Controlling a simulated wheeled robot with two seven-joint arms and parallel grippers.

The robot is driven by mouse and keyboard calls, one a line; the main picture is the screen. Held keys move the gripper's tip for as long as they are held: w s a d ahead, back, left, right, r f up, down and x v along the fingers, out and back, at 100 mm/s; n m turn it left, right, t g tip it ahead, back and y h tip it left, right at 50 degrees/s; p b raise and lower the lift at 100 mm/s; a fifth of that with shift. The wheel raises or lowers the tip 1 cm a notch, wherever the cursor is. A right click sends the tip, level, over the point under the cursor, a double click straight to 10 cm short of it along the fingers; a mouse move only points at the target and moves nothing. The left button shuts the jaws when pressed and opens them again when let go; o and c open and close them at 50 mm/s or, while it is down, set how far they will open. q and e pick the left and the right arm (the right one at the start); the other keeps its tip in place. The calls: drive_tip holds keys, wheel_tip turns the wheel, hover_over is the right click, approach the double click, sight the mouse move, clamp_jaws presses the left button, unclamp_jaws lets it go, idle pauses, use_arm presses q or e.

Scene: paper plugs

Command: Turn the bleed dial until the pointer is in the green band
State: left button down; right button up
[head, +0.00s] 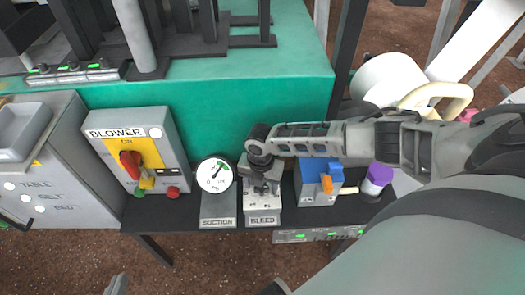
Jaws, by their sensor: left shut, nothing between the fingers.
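The bleed dial's box (263,214), labelled BLEED, sits on the dark shelf. My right gripper (260,184) comes in from the right and points down over it. The gripper hides the dial knob, and I cannot tell whether the fingers are closed on it. Left of it is the round white SUCTION gauge (214,184) with a short green band at its upper right. The dark pointer seems to point up and right near the green, but it is too small to tell if it is inside. My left gripper (115,285) shows only as a grey tip at the bottom edge, shut and empty, away from the dial.
A BLOWER box (117,136) with a red and yellow switch stands left of the gauge. A blue-topped grey box (318,188) and a purple-capped container (378,178) stand right of the dial. A green machine wall (215,110) rises behind.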

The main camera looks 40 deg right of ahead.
drive_tip(key=shift+r, duration=0.1)
wheel_tip(320, 180, up, 4)
drive_tip(key=p, duration=0.4)
idle(0.5)
drive_tip(key=n+b, duration=0.1)
drive_tip(key=n, duration=0.2)
drive_tip(key=shift+d, duration=0.1)
drive_tip(key=n, duration=0.3)
drive_tip(key=shift+n+b, duration=0.35)
drive_tip(key=shift+n, duration=0.05)
drive_tip(key=n, duration=0.4)
drive_tip(key=shift+n+b, duration=0.3)
drive_tip(key=shift+b, duration=0.1)
drive_tip(key=shift+n, duration=0.3)
